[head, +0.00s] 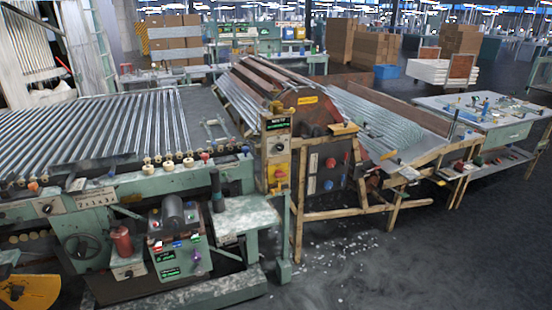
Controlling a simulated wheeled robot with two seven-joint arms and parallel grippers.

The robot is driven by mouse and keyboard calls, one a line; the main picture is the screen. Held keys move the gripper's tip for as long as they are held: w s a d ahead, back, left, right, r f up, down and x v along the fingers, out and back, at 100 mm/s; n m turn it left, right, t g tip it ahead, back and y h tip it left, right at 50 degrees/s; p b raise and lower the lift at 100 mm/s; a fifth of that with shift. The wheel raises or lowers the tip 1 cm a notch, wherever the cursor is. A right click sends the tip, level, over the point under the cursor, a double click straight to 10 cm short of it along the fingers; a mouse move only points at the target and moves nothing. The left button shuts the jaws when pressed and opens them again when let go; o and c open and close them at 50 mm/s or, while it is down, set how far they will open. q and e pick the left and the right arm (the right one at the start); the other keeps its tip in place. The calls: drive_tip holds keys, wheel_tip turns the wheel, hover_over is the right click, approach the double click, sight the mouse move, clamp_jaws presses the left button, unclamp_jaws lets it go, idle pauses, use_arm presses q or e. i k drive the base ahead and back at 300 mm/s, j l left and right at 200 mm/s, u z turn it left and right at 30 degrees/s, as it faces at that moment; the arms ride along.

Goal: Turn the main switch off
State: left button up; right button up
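No switch carries a label that I can read as main switch, so I cannot tell which one it is. A yellow switch box (278,170) with a dark round knob and a red part is fixed to a post between the two machines. A black rotary knob (47,209) sits on the front of the green machine at the left. A control box (180,252) with small coloured buttons is lower on that machine. A dark panel (329,171) with red and blue round knobs is right of the post. Neither of my grippers is in view.
The green machine (130,192) with rows of glass tubes fills the left. A wooden-framed rack (345,214) of tubes stands in the middle. A work table (490,116) is at the right. The floor (400,270) at the front right is open, with scattered white bits.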

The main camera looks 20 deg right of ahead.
sight(278, 174)
drive_tip(key=i+l, duration=0.25)
drive_tip(key=l, duration=0.2)
drive_tip(key=i+l+z, duration=0.1)
drive_tip(key=l, duration=0.35)
drive_tip(key=i+l+z, duration=0.1)
drive_tip(key=i+l, duration=0.3)
